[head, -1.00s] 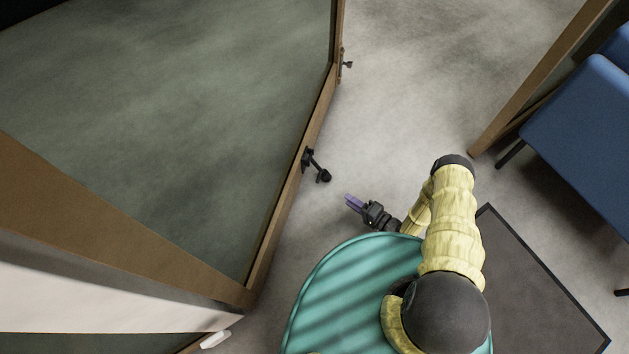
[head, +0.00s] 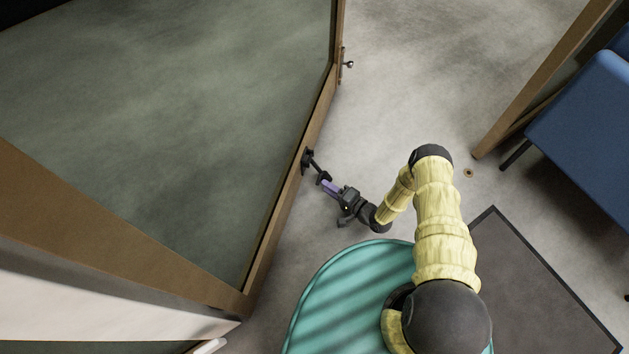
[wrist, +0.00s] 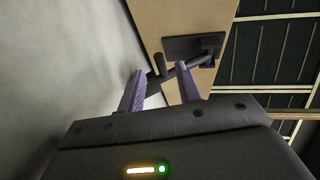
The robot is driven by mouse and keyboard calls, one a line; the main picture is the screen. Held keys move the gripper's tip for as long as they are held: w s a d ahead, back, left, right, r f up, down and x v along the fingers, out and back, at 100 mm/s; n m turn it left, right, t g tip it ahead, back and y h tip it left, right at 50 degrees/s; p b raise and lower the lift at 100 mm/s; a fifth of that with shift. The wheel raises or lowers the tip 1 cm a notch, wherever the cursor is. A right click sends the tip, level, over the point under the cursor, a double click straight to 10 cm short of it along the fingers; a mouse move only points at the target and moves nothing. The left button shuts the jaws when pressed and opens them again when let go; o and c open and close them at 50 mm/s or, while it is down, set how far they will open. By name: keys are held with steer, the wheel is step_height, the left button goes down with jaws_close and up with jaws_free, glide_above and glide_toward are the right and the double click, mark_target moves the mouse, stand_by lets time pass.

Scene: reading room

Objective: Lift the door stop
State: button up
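The door stop (head: 316,163) is a black hinged arm on a dark plate, fixed low on the wooden edge of the glazed door. In the wrist view the plate (wrist: 190,47) is near the top, and the stop's arm (wrist: 177,73) slants down to the left, across the space between my fingertips. My gripper (head: 326,184) is at the stop's free end, its two purple fingers apart. In the wrist view my gripper (wrist: 161,82) is open, with a finger on each side. The stop's lower end is partly hidden by the left finger; I cannot tell whether they touch.
The glazed door (head: 285,205) stands to the left of my gripper. A blue chair (head: 590,125) and a wooden frame post (head: 535,85) are at the right. A dark mat (head: 530,290) lies at the lower right. The grey floor (head: 410,80) ahead is clear.

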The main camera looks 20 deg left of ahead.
steer(key=b+x, duration=0.2)
steer(key=x, duration=0.4)
steer(key=shift+d+f, duration=0.1)
steer(key=shift+f, duration=0.05)
steer(key=shift+w+a+b, duration=0.2)
steer(key=shift+a+b, duration=0.1)
steer(key=shift+a, duration=0.25)
jaws_close()
